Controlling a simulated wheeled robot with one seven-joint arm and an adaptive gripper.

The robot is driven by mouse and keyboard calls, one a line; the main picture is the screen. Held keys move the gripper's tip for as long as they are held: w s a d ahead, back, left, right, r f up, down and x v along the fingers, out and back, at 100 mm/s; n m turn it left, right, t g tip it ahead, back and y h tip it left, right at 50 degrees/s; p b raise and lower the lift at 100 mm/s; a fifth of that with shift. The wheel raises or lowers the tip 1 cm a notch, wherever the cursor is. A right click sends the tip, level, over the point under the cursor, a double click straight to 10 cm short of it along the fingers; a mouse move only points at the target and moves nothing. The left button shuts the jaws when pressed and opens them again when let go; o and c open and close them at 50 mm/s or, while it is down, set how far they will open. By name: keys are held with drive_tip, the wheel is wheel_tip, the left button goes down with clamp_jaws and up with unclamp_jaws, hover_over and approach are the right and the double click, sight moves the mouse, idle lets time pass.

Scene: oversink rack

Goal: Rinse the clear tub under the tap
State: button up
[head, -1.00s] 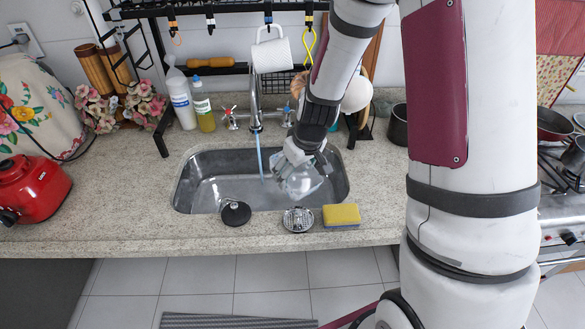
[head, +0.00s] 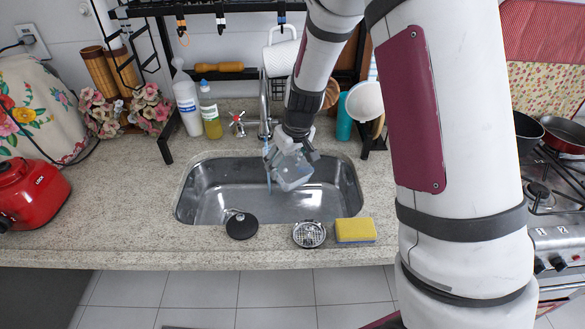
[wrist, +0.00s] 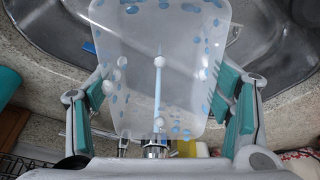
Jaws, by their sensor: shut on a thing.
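The clear tub (head: 291,171) hangs over the sink basin, tilted, just right of the water. In the wrist view the tub (wrist: 135,55) is see-through with blue dots, between two teal-padded fingers. My gripper (head: 291,148) is shut on it; its fingers also show in the wrist view (wrist: 165,82). The metal tap (head: 264,112) stands behind the sink. A thin blue water stream (head: 267,165) falls from it close to the tub's left side. In the wrist view the stream (wrist: 158,85) overlaps the tub; whether it enters the tub I cannot tell.
The steel sink (head: 215,195) is otherwise empty. A black stopper (head: 241,226), a strainer (head: 309,235) and a yellow sponge (head: 355,230) lie along its front edge. Bottles (head: 210,112) stand behind left. A white mug (head: 282,52) hangs above the tap. A teal cup (head: 344,118) stands behind right.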

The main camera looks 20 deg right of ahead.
sight(284, 167)
drive_tip(key=b+x, duration=0.1)
drive_tip(key=x, duration=0.1)
drive_tip(key=w+b+x, duration=0.1)
drive_tip(key=b+x, duration=0.1)
drive_tip(key=x, duration=0.1)
drive_tip(key=shift+w+a+r+b, duration=0.15)
drive_tip(key=shift+w+b, duration=0.15)
drive_tip(key=shift+w, duration=0.5)
drive_tip(key=shift+w+a+f+b, duration=0.1)
drive_tip(key=shift+w+a+b, duration=0.15)
drive_tip(key=shift+w, duration=0.55)
drive_tip(key=shift+w+a+r+b, duration=0.1)
drive_tip(key=shift+w+b, duration=0.25)
drive_tip(key=shift+w, duration=0.45)
drive_tip(key=shift+s+d, duration=0.15)
drive_tip(key=shift+d, duration=0.2)
drive_tip(key=shift+a, duration=0.4)
idle(0.3)
drive_tip(key=shift+d, duration=0.4)
idle(0.3)
drive_tip(key=shift+a, duration=0.35)
idle(0.3)
